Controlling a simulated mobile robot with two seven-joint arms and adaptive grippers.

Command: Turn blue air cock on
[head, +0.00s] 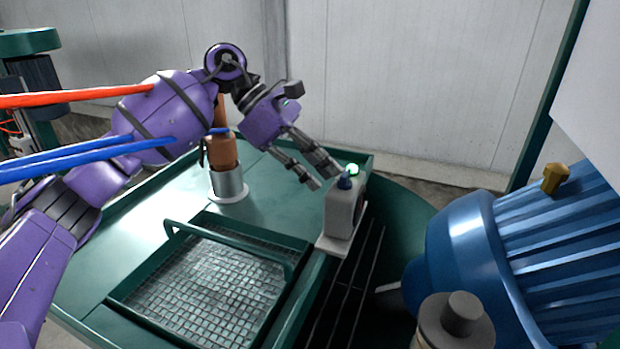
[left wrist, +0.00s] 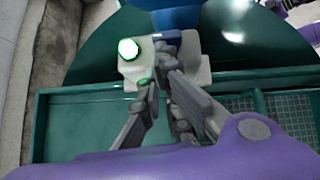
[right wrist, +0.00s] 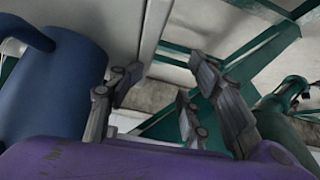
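A pale grey box (head: 342,212) stands on the green table's right edge. On its top are a small blue knob (head: 345,182), which looks like the air cock, and a glowing green light (head: 352,169). My left gripper (head: 320,177) is just left of the knob, its fingers pointing down towards the box, with nothing held. My right gripper (right wrist: 160,88) is open and empty, away from the box.
An orange-brown spray cup (head: 222,152) with a blue top stands in a metal holder (head: 229,185) on the table, close to my left arm. A mesh tray (head: 200,292) with a green handle lies in front. A large blue ribbed motor (head: 520,260) stands on the right.

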